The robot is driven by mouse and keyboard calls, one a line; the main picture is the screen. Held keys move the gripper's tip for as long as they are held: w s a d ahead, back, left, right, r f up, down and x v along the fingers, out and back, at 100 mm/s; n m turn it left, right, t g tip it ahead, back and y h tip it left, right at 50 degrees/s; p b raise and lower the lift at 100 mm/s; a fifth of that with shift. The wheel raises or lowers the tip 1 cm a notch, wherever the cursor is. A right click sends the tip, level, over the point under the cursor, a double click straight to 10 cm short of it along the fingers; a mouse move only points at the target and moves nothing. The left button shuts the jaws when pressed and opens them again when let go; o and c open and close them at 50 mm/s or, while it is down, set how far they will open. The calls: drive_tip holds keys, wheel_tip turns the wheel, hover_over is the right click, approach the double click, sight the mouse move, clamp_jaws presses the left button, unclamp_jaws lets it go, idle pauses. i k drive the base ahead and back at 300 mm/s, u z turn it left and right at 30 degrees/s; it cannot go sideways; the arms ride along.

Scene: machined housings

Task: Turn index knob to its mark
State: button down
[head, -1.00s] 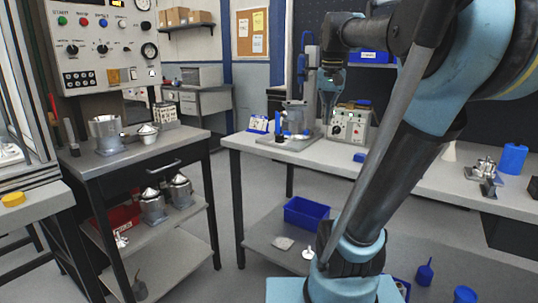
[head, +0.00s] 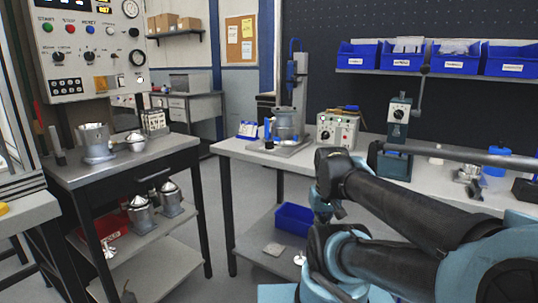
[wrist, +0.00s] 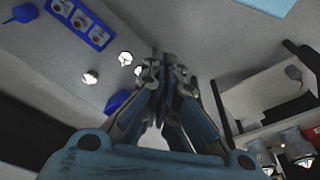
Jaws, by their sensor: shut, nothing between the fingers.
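No knob is readably labelled as the index knob. A small grey control box (head: 338,130) with dark and red knobs stands on the bench. A grey wall panel (head: 88,55) at the upper left also carries black knobs and coloured buttons. The marks are too small to read in either place. My gripper (wrist: 163,68) is shut and empty in the wrist view, its fingertips together above the floor area and touching nothing. In the head view my arm is folded low in front of the bench, and I cannot make out the fingers there.
A cart (head: 125,160) with metal housings stands at left, beneath the panel. The bench (head: 235,148) holds a press-like stand (head: 291,100) and a lever tool (head: 398,125). Blue bins (head: 400,58) line a shelf behind. Open floor lies between cart and bench.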

sight(269, 145)
drive_tip(key=k, duration=1.25)
drive_tip(key=u, duration=0.5)
drive_tip(key=i, duration=1.55)
drive_tip(key=z, duration=0.45)
